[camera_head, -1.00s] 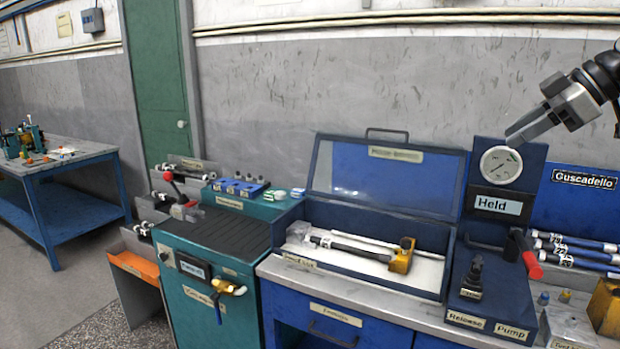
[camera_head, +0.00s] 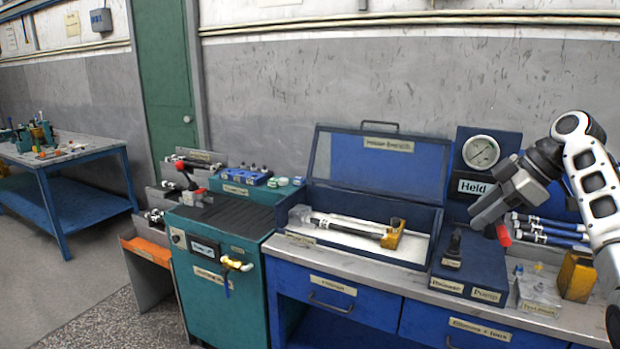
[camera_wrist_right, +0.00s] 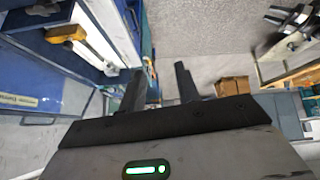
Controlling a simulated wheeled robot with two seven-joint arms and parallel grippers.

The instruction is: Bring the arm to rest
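My right gripper (camera_head: 482,214) comes in from the right in the head view, at the right end of the workbench. It hangs in front of the gauge panel and the red-handled lever, and hides part of them. In the right wrist view the two dark fingers of my right gripper (camera_wrist_right: 160,85) stand apart, with nothing held between them. The white and black links of my right arm show at the right edge of the head view. My left gripper is in no view.
A blue open-lidded case (camera_head: 372,168) holds a rod with a yellow end piece (camera_head: 392,234). A pressure gauge (camera_head: 481,152) stands above a "Held" label. A teal cabinet (camera_head: 225,290) stands left of the bench. Another blue table (camera_head: 50,195) stands far left, with open floor before it.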

